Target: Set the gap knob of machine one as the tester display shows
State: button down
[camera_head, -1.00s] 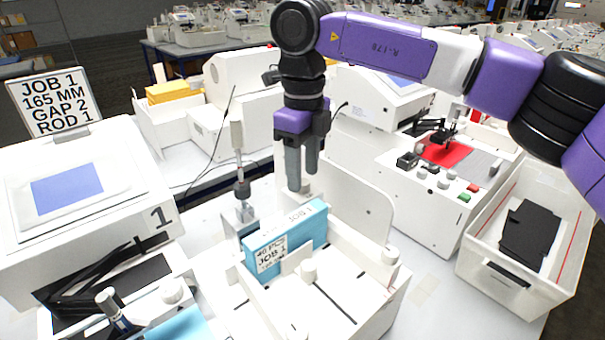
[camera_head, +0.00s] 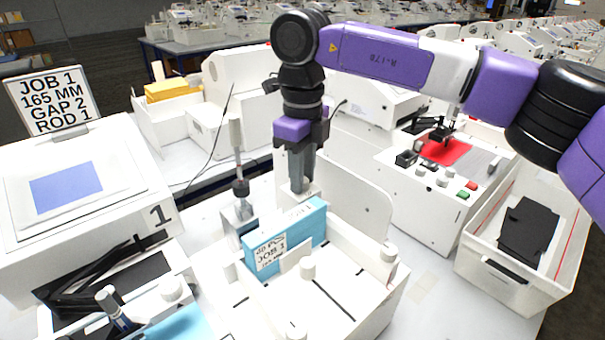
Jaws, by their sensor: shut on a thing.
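My gripper (camera_head: 300,188) points straight down behind the blue box, its fingers close together. It is shut on a small white piece at the fingertips, mostly hidden by the fingers; I cannot tell whether this is a knob. Machine one (camera_head: 100,195) is the white unit at the left, marked 1. A sign (camera_head: 54,101) above it reads JOB 1, 165 MM, GAP 2, ROD 1. I cannot make out a tester display.
A blue box (camera_head: 305,232) with a JOB 1 label stands in a white open fixture (camera_head: 385,290), just in front of my fingers. A thin upright rod (camera_head: 236,140) stands left of them. At the right are another machine (camera_head: 425,205) and a white bin (camera_head: 525,285) holding black pieces.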

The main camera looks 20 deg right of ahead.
jog(key=shift+m, duration=0.4)
jog(key=m, duration=0.3)
jog(key=shift+m+b, duration=0.35)
jog(key=shift+m, duration=0.05)
jog(key=m, duration=0.4)
jog(key=shift+m+b, duration=0.3)
jog(key=shift+b, duration=0.1)
jog(key=m+b, duration=0.1)
jog(key=m, duration=0.3)
jog(key=shift+a, duration=0.1)
jog(key=shift+m+b, duration=0.55)
jog(key=shift+m, duration=1.85)
jog(key=c, duration=1.1)
grip_release()
jog(key=shift+c, duration=0.2)
